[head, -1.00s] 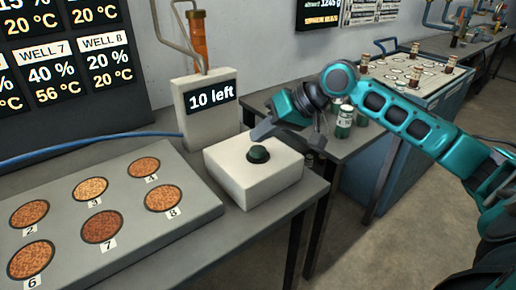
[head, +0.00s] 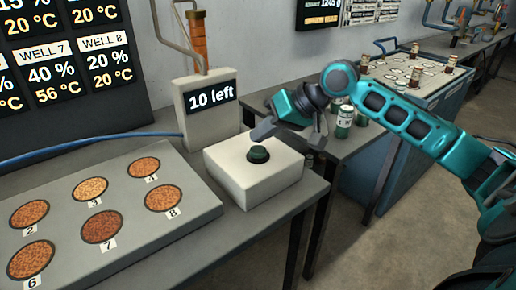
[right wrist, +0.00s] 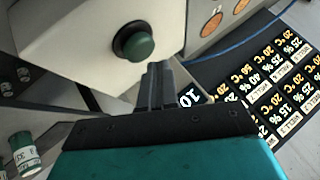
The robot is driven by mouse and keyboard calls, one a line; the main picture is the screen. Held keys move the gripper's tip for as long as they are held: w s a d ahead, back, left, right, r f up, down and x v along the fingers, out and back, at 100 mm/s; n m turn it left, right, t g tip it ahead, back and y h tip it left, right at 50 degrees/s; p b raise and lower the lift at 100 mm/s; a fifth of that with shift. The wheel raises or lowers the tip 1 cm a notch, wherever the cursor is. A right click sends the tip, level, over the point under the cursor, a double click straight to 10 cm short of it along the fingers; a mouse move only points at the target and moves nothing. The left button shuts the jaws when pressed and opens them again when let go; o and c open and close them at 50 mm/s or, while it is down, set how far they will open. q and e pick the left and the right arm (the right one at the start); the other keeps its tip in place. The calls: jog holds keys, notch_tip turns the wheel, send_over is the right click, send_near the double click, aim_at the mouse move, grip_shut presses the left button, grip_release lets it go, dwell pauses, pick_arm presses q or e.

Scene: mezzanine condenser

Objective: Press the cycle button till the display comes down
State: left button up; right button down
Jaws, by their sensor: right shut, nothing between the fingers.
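The cycle button (head: 259,154) is a dark green knob on top of a white box (head: 253,184). The display (head: 209,96) behind the box reads "10 left". My right gripper (head: 262,134) is shut and empty, just above and behind the button, and apart from it as far as I can tell. In the right wrist view the shut fingers (right wrist: 157,74) point toward the green button (right wrist: 134,44), with a small gap in the picture between them. My left gripper is not in view.
A grey plate (head: 130,232) with several numbered wells lies left of the box. A wall board (head: 68,55) lists well values. A blue hose (head: 90,143) runs behind the plate. Green-labelled jars (head: 344,121) stand on the table to the right. The table edge is close to the box.

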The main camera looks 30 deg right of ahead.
jog(key=shift+f, duration=0.2)
jog(key=shift+f+p, duration=0.25)
jog(key=shift+p, duration=0.05)
jog(key=shift+f, duration=0.65)
dwell(0.9)
jog(key=shift+r+p, duration=1.1)
jog(key=shift+p, duration=0.3)
